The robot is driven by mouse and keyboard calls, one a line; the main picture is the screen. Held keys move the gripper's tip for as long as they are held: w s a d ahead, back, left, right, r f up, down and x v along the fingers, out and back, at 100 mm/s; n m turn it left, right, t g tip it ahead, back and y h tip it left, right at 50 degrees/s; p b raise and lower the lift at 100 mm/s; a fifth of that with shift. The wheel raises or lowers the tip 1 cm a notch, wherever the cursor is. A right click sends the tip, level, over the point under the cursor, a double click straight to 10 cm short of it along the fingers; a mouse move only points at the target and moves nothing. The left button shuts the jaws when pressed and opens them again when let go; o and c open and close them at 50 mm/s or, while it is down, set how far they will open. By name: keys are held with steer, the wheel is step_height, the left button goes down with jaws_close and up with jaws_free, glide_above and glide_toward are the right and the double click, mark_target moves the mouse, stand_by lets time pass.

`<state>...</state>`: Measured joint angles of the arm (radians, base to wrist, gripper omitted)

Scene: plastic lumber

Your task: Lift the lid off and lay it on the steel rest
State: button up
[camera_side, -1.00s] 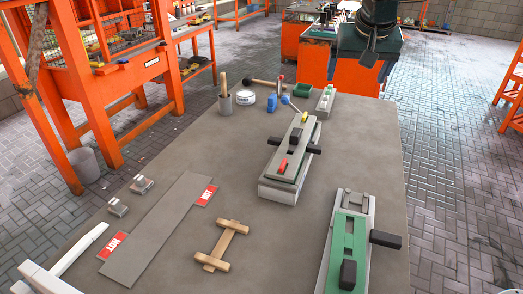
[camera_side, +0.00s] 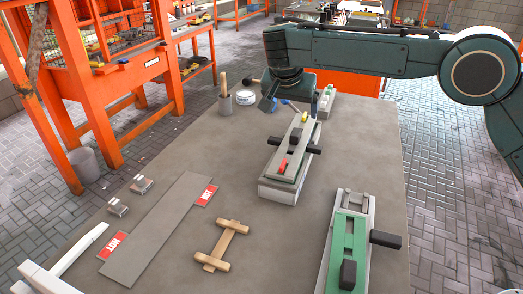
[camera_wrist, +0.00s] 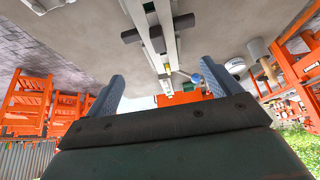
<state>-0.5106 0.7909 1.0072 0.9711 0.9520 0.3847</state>
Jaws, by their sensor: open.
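A long mould (camera_side: 279,192) stands mid-table, with a grey lid (camera_side: 279,168) on top carrying a black block, a red piece and a yellow piece. A black handle sticks out at its right side. It also shows in the wrist view (camera_wrist: 170,50), beyond my fingers. A flat grey plate with red HOT labels, seemingly the steel rest (camera_side: 160,228), lies bare at the left. My gripper (camera_side: 268,100) is above the table's far part, behind and left of the mould, apart from it. In the wrist view my gripper (camera_wrist: 160,88) has its two fingers wide apart with nothing held.
A second mould with a green top (camera_side: 347,240) stands at the front right. A wooden T-handled piece (camera_side: 223,245) and small metal blocks (camera_side: 130,195) lie near the plate.

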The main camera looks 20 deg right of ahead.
mark_target(296, 132)
steer(key=shift+d+f, duration=0.1)
steer(key=shift+x, duration=4.2)
steer(key=shift+x, duration=2.6)
steer(key=shift+s, duration=0.1)
steer(key=c, duration=1.3)
steer(key=shift+c, duration=0.9)
